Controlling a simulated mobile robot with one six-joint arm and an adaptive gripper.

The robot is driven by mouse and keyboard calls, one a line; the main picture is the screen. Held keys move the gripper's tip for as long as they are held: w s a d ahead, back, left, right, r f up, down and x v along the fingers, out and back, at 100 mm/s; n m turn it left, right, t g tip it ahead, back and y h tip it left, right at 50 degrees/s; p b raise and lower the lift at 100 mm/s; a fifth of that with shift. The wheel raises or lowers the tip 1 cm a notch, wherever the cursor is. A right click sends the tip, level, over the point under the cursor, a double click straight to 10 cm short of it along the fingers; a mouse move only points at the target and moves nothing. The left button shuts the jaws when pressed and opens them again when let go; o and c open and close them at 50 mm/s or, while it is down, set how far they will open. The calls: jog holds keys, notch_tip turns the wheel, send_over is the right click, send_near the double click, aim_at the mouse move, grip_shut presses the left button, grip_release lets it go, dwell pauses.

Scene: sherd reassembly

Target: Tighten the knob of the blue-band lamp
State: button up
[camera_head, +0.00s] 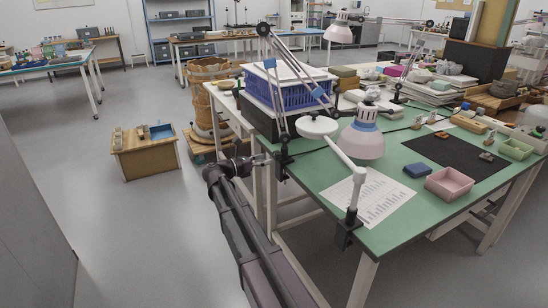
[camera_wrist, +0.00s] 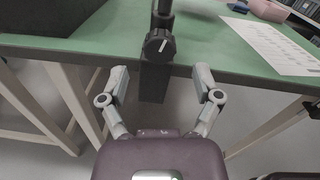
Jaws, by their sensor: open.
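The blue-band lamp (camera_head: 362,141) has a pale pink shade with a blue band at its neck and hangs over the green table. Its jointed arm appears to run back to a black clamp (camera_head: 283,160) on the table's near left edge. In the wrist view a round black knob (camera_wrist: 158,42) with a white line sits on a dark clamp (camera_wrist: 153,82) at the table edge. My gripper (camera_wrist: 160,74) is open and empty, its fingers on either side of the clamp body, below the knob. In the head view my gripper (camera_head: 262,160) is close to the left clamp.
A second clamp (camera_head: 346,232) holds a white arm with a round white head (camera_head: 316,126) on the front edge. A printed sheet (camera_head: 372,197), a blue block (camera_head: 417,170) and a pink tray (camera_head: 450,184) lie on the green table (camera_head: 395,235).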

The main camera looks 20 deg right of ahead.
aim_at(274, 156)
jog(key=shift+w+d, duration=0.15)
jog(key=shift+d, duration=2.3)
